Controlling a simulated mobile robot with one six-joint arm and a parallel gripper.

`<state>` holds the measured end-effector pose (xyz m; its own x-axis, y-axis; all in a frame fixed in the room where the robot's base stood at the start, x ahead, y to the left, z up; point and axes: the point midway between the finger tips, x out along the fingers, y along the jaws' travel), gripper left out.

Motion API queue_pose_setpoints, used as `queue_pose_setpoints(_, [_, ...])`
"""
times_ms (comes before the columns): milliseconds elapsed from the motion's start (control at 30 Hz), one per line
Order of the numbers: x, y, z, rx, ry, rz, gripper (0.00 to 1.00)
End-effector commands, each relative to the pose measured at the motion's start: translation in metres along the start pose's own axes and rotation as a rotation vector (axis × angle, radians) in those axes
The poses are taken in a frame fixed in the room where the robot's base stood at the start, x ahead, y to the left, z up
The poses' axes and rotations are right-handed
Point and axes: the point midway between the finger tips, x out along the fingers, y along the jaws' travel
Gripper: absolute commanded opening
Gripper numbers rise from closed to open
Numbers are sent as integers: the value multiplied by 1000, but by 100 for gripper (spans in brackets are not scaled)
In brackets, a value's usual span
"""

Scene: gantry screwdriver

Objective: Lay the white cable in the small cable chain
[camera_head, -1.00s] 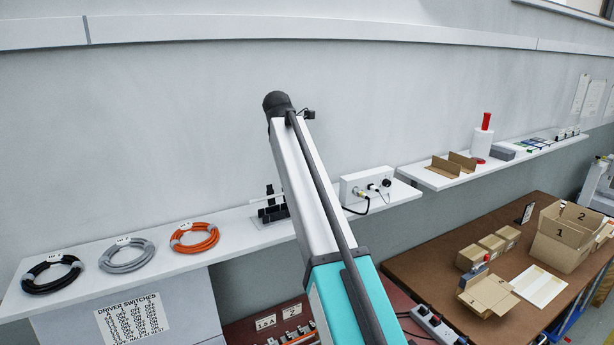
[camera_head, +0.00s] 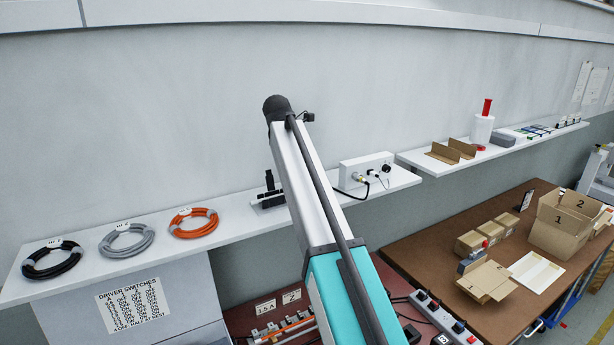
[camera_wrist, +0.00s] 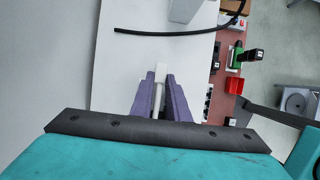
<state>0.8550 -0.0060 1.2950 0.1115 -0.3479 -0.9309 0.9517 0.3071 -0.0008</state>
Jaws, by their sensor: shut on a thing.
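In the wrist view, the purple fingers of my gripper (camera_wrist: 158,88) are shut on a short white piece, which looks like the white cable (camera_wrist: 160,72). Its end points up the picture, over the white shelf (camera_wrist: 122,75). In the head view my arm hides the gripper. A black upright fixture (camera_head: 270,193) stands on the shelf just left of my arm; I cannot tell whether it is the small cable chain. A black cable (camera_wrist: 170,33) lies across the shelf ahead of the fingers in the wrist view.
Black (camera_head: 52,258), grey (camera_head: 126,240) and orange (camera_head: 193,223) cable coils lie on the shelf at left. A white box with connectors (camera_head: 366,171) stands right of my arm. A brown table (camera_head: 430,255) with cardboard boxes is at right. The shelf between coils and fixture is clear.

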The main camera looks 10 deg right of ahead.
Motion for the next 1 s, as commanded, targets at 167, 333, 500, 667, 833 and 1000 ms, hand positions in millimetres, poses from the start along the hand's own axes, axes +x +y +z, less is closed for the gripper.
queue_pose_setpoints(167, [5, 0, -3, 0, 0, 0, 0])
queue_pose_setpoints(333, [7, 0, -4, 0, 0, 1, 0])
queue_pose_setpoints(500, [7, 0, -4, 0, 0, 1, 0])
queue_pose_setpoints(667, [7, 0, -4, -1, 0, 1, 25])
queue_pose_setpoints(833, [7, 1, -4, -1, 0, 1, 37])
queue_pose_setpoints(1000, [7, 1, -4, -1, 0, 1, 37])
